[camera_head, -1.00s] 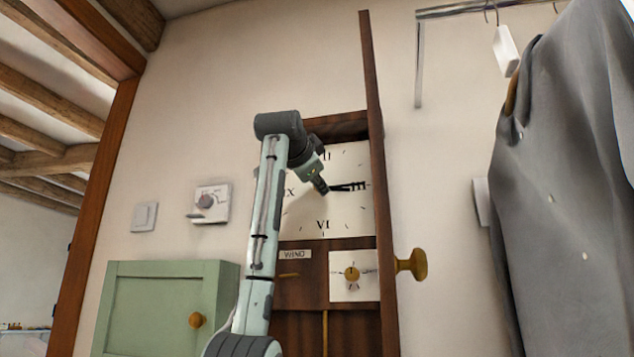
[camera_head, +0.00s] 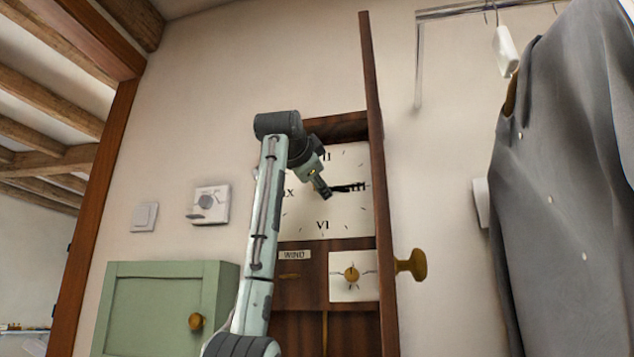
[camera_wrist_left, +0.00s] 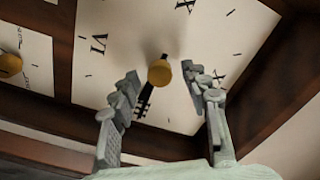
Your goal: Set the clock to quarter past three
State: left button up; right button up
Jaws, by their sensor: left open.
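The clock has a white face (camera_head: 345,215) with Roman numerals, set in a dark wood case. In the wrist view its face (camera_wrist_left: 130,20) appears turned, with VI at the left. A brass hub (camera_wrist_left: 159,73) sits at the centre. The black clock hands (camera_head: 348,187) point right at about III; they look overlapped, and I cannot separate them. In the wrist view the hands (camera_wrist_left: 146,98) run down from the hub. My left gripper (camera_wrist_left: 160,80) is open in front of the face, its fingers either side of the hub, apparently apart from it. My right gripper is out of view.
The open wooden clock door (camera_head: 374,120) stands out at the right, with a brass knob (camera_head: 411,264). Below the face are a WIND label (camera_head: 294,254) and a small dial (camera_head: 340,290). A green cabinet (camera_head: 150,310) is at lower left; a grey garment (camera_head: 570,200) hangs at right.

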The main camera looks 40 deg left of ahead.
pick_arm(q)
jog(key=v, duration=1.2)
dwell(0.3)
